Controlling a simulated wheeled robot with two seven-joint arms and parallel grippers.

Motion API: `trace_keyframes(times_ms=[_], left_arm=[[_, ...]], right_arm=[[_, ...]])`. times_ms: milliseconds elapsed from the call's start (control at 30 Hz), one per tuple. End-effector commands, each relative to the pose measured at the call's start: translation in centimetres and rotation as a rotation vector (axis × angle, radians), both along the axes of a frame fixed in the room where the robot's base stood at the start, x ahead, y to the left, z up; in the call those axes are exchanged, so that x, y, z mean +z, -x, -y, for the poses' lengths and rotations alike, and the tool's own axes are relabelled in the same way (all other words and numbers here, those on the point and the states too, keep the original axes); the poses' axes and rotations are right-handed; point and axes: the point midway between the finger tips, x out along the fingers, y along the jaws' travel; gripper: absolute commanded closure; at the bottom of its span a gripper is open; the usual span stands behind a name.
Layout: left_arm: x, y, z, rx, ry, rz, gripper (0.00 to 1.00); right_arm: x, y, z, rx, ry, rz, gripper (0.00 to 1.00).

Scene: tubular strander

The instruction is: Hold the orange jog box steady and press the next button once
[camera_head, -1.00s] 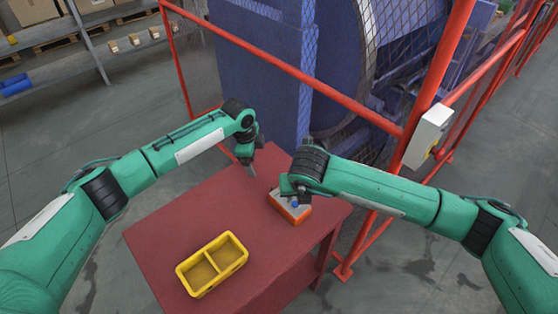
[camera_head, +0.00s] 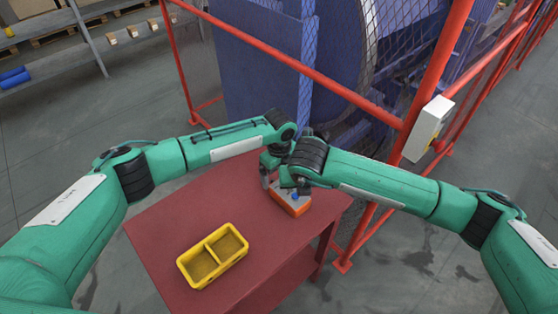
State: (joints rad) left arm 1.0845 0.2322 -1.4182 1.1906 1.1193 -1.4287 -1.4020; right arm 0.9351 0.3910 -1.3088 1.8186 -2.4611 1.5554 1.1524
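The orange jog box (camera_head: 293,207) sits on the red table near its right edge. It has a grey top with a blue knob or button (camera_head: 295,196) showing. My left gripper (camera_head: 266,182) points down at the box's left far side; I cannot tell whether it touches the box. My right gripper (camera_head: 302,186) is above the box, at its far part. Its fingers are mostly hidden under the wrist. The two wrists are close together and cover the far part of the box, so any other buttons are hidden.
A yellow two-compartment bin (camera_head: 213,256) stands on the front of the red table (camera_head: 165,234). A red fence (camera_head: 290,62) with mesh stands behind the table, with the blue machine beyond. A white box (camera_head: 428,129) hangs on the fence post at right. The table's left side is clear.

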Motion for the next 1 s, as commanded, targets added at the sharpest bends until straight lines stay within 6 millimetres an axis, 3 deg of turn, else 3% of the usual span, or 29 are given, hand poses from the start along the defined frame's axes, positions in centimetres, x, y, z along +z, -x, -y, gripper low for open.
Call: trace_keyframes(times_ms=[100,300,700,1000], left_arm=[[-2.1,0.0,0.0,0.001,-0.001,-0.001,0.09],[-4.5,0.0,0.0,0.001,-0.001,-0.001,0.09],[-5.2,0.0,0.0,0.001,0.0,0.001,0.09],[-5.2,0.0,0.0,0.001,0.0,0.001,0.65]], right_arm=[[0.0,0.0,0.0,0.0,0.0,0.0,0.64],[0.0,0.0,0.0,0.0,0.0,0.0,0.64],[0.0,0.0,0.0,0.0,0.0,0.0,0.64],[0.0,0.0,0.0,0.0,0.0,0.0,0.64]])
